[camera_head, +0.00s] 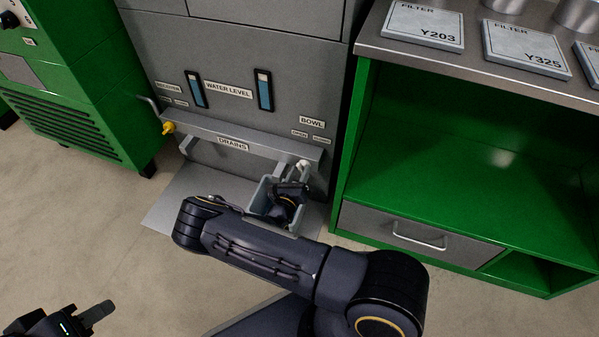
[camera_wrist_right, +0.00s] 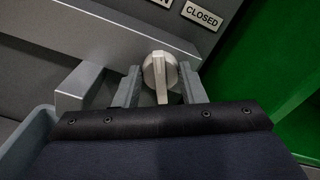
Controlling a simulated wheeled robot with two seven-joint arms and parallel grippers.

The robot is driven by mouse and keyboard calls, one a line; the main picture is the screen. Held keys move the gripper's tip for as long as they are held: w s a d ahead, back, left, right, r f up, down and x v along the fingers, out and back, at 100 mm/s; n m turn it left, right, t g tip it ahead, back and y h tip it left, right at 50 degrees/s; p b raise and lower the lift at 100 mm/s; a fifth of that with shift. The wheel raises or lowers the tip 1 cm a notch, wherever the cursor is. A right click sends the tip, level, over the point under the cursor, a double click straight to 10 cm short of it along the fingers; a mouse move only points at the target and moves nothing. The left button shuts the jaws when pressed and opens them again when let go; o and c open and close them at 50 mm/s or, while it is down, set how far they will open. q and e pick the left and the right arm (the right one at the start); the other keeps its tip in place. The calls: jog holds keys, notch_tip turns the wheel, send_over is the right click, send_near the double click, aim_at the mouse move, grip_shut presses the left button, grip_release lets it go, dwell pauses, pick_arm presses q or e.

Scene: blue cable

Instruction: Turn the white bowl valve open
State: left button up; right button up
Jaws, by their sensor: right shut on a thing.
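The white bowl valve (camera_head: 304,165) is at the right end of the drain ledge, below the BOWL label. In the right wrist view its pale round knob (camera_wrist_right: 155,68) has a lever pointing toward the bottom of the picture. My right gripper (camera_wrist_right: 160,78) has one finger on each side of this lever and is shut on it. In the head view my right gripper (camera_head: 298,178) is partly hidden by its wrist. My left gripper (camera_head: 98,314) is at the lower left, far from the valve; its finger gap is not clear.
A grey bin (camera_head: 262,194) stands under the drain ledge (camera_head: 235,138), close to my right wrist. A yellow valve (camera_head: 168,128) is at the ledge's left end. The CLOSED label (camera_wrist_right: 203,15) is above right of the knob. A green shelf unit (camera_head: 450,160) stands to the right.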

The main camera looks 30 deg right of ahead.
jog(key=shift+a+f+n, duration=0.1)
jog(key=shift+f+n, duration=0.05)
jog(key=shift+n, duration=1.45)
jog(key=o, duration=1)
jog(key=p+v, duration=0.2)
jog(key=v, duration=0.5)
jog(key=shift+s+a, duration=0.25)
jog(key=shift+a, duration=0.05)
